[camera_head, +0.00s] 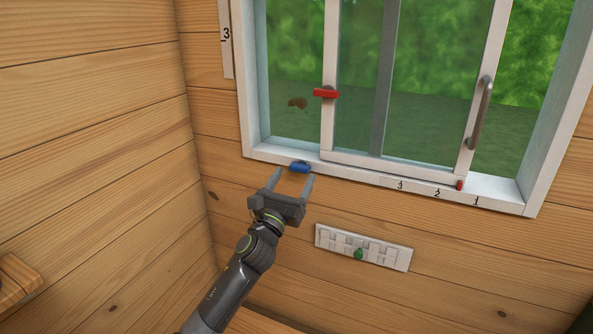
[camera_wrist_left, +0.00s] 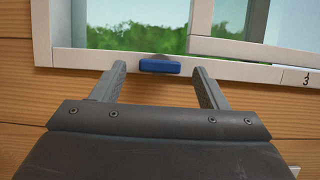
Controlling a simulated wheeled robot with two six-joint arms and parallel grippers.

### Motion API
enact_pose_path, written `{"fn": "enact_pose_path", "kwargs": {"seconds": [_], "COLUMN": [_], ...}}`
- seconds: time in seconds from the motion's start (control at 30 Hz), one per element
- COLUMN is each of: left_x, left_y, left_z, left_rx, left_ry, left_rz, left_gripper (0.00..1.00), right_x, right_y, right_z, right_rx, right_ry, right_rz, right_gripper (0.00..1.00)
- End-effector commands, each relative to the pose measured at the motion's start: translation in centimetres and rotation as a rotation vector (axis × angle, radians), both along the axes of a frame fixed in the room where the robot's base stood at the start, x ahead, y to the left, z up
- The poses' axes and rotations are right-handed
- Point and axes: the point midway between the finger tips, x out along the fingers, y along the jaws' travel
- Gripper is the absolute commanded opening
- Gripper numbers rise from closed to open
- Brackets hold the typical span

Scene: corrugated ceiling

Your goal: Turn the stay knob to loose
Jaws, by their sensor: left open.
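A small blue knob (camera_head: 300,167) sits on the lower rail of the white window frame, near its left end. In the left wrist view the blue knob (camera_wrist_left: 160,67) shows as a flat bar lying roughly level, with a darker round part behind it. My left gripper (camera_head: 291,180) is open just in front of and below the knob. In the left wrist view the two fingers of my left gripper (camera_wrist_left: 162,78) stand on either side of the knob, and I see no contact. No label for the knob is readable. My right gripper is not in view.
A red handle (camera_head: 325,93) is on the sliding sash's left edge, and a grey pull handle (camera_head: 480,113) is on its right. A numbered scale (camera_head: 437,192) runs along the sill. A white slotted plate (camera_head: 330,240) with a green knob (camera_head: 358,254) is on the wall below.

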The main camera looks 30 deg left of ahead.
Motion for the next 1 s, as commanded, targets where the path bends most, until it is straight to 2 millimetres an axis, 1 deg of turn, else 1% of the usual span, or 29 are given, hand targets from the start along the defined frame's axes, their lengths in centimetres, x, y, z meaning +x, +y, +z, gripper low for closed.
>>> {"fn": "enact_pose_path", "kwargs": {"seconds": [0.03, 0.1, 0.2, 0.3, 0.57, 0.67, 0.9, 1.0], "left_x": [0.8, 1.5, 2.2, 2.5, 2.6, 2.6, 2.6, 2.6], "left_y": [0.0, 0.1, 0.1, 0.1, 0.1, 0.1, 0.1, 0.1], "left_z": [0.3, 0.6, 0.9, 1.0, 1.1, 1.1, 1.0, 1.0], "left_rx": [0.001, 0.001, 0.001, 0.001, 0.000, 0.000, 0.000, -0.001], "left_ry": [-0.001, -0.001, 0.000, 0.000, 0.000, 0.000, 0.000, 0.000], "left_rz": [0.000, 0.000, 0.000, 0.000, 0.000, 0.000, 0.000, 0.000], "left_gripper": [0.67, 0.67, 0.67, 0.67, 0.67, 0.56, 0.24, 0.23], "right_x": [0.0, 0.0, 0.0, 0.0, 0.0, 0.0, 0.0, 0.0], "right_y": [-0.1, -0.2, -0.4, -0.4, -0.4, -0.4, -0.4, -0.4], "right_z": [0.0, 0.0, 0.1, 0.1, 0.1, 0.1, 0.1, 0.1], "right_rx": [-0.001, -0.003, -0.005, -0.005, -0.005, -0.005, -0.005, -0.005], "right_ry": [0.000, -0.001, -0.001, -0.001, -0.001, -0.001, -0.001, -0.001], "right_rz": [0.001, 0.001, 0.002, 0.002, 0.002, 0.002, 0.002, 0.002], "right_gripper": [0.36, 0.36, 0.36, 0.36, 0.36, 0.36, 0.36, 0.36]}}
